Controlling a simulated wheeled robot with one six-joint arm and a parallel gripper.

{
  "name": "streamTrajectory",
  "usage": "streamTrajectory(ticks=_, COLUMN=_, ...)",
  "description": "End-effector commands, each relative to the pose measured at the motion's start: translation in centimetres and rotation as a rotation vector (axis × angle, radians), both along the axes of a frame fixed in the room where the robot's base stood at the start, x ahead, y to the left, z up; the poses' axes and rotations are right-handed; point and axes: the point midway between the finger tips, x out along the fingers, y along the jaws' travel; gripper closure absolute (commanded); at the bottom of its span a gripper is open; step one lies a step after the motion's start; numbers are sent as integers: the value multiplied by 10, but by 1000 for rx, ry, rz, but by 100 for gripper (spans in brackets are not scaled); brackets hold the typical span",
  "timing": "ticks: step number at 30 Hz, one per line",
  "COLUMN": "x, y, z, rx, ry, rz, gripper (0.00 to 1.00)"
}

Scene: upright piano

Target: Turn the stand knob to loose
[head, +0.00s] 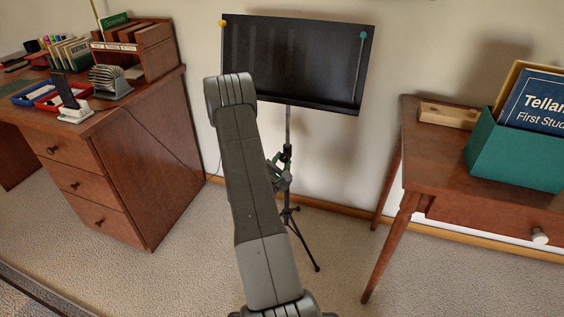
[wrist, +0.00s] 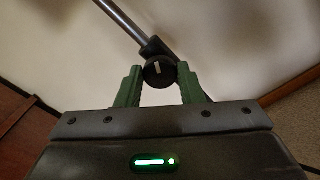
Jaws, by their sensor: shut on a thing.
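The stand knob (wrist: 159,73) is a round black knob with a pale mark, seen in the wrist view on the clamp of the stand's pole (wrist: 122,19). My gripper (wrist: 160,76) has green fingers, one on each side of the knob, shut on it. The mark stands nearly upright in that view. In the head view, the black music stand (head: 295,62) stands upright on a thin pole and tripod legs. My gripper (head: 280,168) is at its pole there, partly behind my arm. The knob cannot be made out in the head view.
A wooden desk (head: 150,160) with trays, books and a phone is at the left. A small wooden table (head: 440,150) with a green box (head: 515,155) of books is at the right. The wall is close behind the stand. Carpet (head: 190,250) is clear between the furniture.

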Motion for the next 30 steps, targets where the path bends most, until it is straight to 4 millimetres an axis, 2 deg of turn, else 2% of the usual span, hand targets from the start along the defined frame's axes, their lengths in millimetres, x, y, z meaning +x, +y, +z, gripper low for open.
streamTrajectory(ticks=12, x=-1, y=0, z=-2, rx=-5, ry=6, rz=1, gripper=89)
streamTrajectory(ticks=13, x=-1, y=0, z=-2, rx=-5, ry=6, rz=1, gripper=62)
streamTrajectory(ticks=16, x=-1, y=0, z=-2, rx=-6, ry=6, rz=0, gripper=44)
streamTrajectory(ticks=25, x=-1, y=1, z=-1, rx=-5, ry=4, rz=0, gripper=44)
streamTrajectory(ticks=30, x=-18, y=7, z=0, rx=-4, ry=6, rz=3, gripper=44)
